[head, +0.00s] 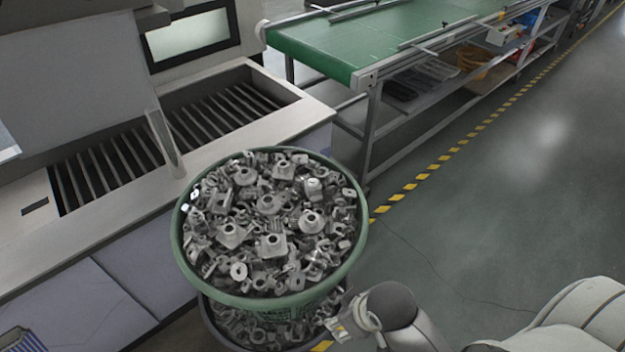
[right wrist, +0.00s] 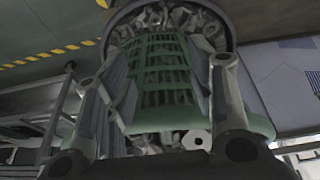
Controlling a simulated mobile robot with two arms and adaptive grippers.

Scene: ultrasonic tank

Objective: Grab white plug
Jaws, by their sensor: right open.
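A green basket (head: 366,235) heaped with grey metal parts stands in the middle of the head view. Among the parts I cannot single out a white plug for certain; a few pieces look paler, such as a small rounded one (head: 313,186) at the upper right of the heap. My right gripper (head: 343,328) is low at the basket's front right, apart from the heap. In the right wrist view the right gripper (right wrist: 150,72) is open and empty, its fingers spread in front of the green basket's slatted side (right wrist: 165,75). My left gripper is not in view.
A dark lower basket (head: 215,330) with more parts is under the green one. A machine with a slatted tank (head: 215,115) stands to the left and behind. A green conveyor (head: 380,40) is at the back. The floor (head: 500,190) to the right is clear.

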